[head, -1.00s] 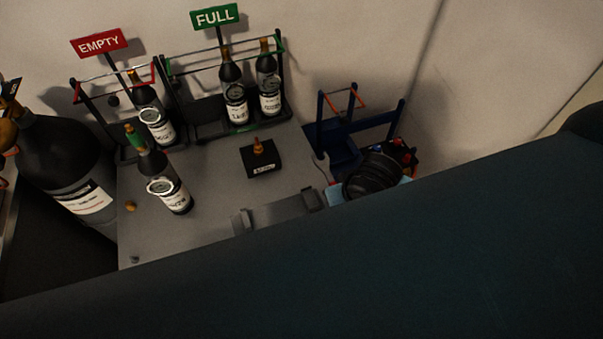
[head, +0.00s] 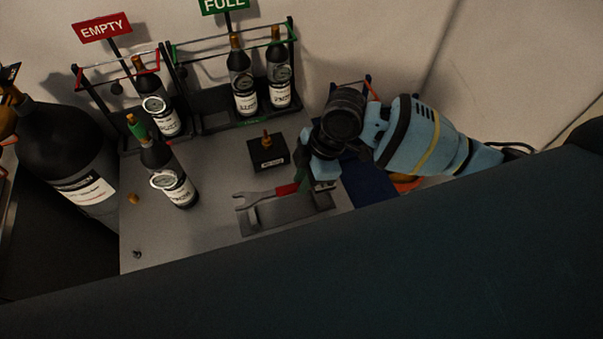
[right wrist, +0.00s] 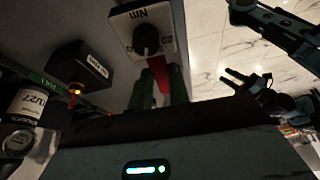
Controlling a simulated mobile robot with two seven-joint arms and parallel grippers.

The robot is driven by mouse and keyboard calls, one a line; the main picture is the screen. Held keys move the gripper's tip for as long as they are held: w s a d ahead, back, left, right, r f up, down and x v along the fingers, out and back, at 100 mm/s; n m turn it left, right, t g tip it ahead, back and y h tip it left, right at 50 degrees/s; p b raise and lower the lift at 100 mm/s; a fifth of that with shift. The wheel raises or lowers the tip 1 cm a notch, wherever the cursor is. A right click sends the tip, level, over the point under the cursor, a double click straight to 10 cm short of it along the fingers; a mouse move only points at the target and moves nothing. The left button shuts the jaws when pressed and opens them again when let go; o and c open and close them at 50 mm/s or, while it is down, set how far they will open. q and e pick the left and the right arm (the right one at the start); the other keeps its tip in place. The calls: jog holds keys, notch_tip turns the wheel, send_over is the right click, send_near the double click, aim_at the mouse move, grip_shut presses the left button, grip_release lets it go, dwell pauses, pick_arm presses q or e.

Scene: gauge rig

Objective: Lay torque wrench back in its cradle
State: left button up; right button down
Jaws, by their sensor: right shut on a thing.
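In the head view the torque wrench (head: 258,198) has a grey open-ended jaw pointing left and a red grip. My right gripper (head: 318,182) is shut on it at the grip's right end. The grey cradle (head: 290,214) is on the bench top, just in front of and partly under the wrench in the picture. The wrench looks apart from it, but its height is hard to tell. In the right wrist view, a red part (right wrist: 160,80) shows between the dark fingers, with a white NM dial (right wrist: 144,30) beyond.
A small black box (head: 267,154) with an orange-tipped knob stands behind the cradle. A dark bottle (head: 168,178) stands left on the bench (head: 215,226). Racks under the EMPTY sign (head: 102,28) and FULL sign (head: 222,5) hold bottles. A blue stand (head: 368,182) is at the right.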

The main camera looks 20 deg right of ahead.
pick_arm(q)
jog(key=shift+d, duration=0.15)
pick_arm(e)
jog(key=shift+w+r+n, duration=0.15)
jog(key=shift+r+n, duration=0.05)
jog(key=shift+n, duration=0.2)
pick_arm(q)
jog(key=shift+f, duration=0.1)
pick_arm(e)
jog(key=shift+f+b, duration=0.3)
jog(key=shift+f, duration=1.15)
notch_tip(320, 180, down, 2)
jog(key=shift+b, duration=0.3)
jog(key=shift+f, duration=0.25)
pick_arm(q)
jog(key=shift+s+d+f, duration=0.1)
jog(key=shift+s+f, duration=0.7)
jog(key=shift+f, duration=0.15)
jog(key=shift+w+r, duration=0.45)
jog(key=shift+r, duration=0.1)
